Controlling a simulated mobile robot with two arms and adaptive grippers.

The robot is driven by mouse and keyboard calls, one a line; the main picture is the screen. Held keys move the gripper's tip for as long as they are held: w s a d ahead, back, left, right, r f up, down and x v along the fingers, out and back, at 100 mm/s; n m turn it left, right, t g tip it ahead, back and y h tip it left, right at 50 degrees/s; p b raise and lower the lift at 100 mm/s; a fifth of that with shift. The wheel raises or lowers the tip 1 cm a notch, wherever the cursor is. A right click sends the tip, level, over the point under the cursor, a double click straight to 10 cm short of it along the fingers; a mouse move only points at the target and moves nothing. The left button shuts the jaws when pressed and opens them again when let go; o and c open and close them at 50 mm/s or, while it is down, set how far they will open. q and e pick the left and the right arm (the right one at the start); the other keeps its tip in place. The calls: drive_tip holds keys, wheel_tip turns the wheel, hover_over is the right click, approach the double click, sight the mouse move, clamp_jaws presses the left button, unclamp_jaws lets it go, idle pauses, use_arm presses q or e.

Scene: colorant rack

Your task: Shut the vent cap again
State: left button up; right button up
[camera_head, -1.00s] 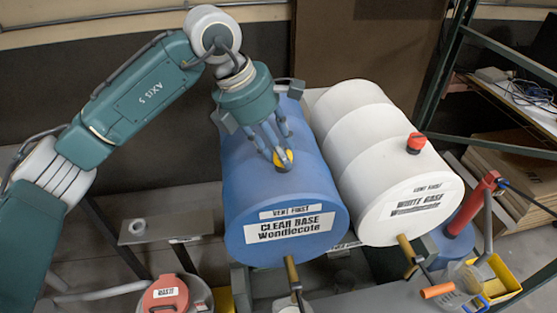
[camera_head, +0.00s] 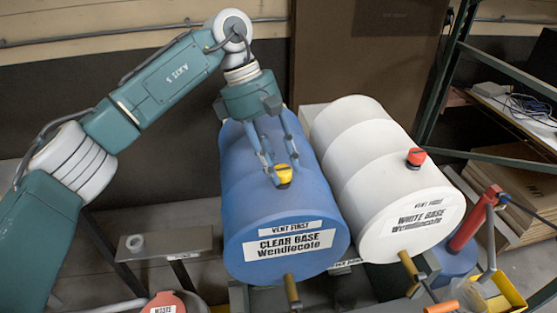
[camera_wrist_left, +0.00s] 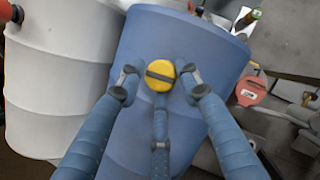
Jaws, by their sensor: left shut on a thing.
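The blue drum (camera_head: 245,195) lies on its side and is labelled CLEAR BASE. Its yellow vent cap (camera_head: 284,175), with a dark bar across its top, sits on the drum's upper side near the labelled end. My left gripper (camera_head: 278,170) reaches down from above with its fingers shut on the cap. In the left wrist view the yellow cap (camera_wrist_left: 160,75) sits between the fingertips. Whether the cap is flush with the drum cannot be told. My right gripper is not in view.
A white drum (camera_head: 350,140) with a red cap (camera_head: 416,158) lies close on the right. A red cylinder (camera_head: 474,219) stands beyond it. A red-lidded waste can (camera_head: 165,303) is at the lower left. A green rack post (camera_head: 447,70) stands at the right.

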use_arm(q)
drive_tip(key=shift+d+r+m, duration=0.15)
drive_tip(key=shift+r+m, duration=0.1)
drive_tip(key=shift+m, duration=0.35)
drive_tip(key=o, duration=0.9)
drive_tip(key=shift+o, duration=1)
drive_tip(key=shift+s, duration=0.2)
drive_tip(key=shift+w+r, duration=0.1)
drive_tip(key=shift+w, duration=0.05)
drive_tip(key=v, duration=1.1)
drive_tip(key=shift+r, duration=0.35)
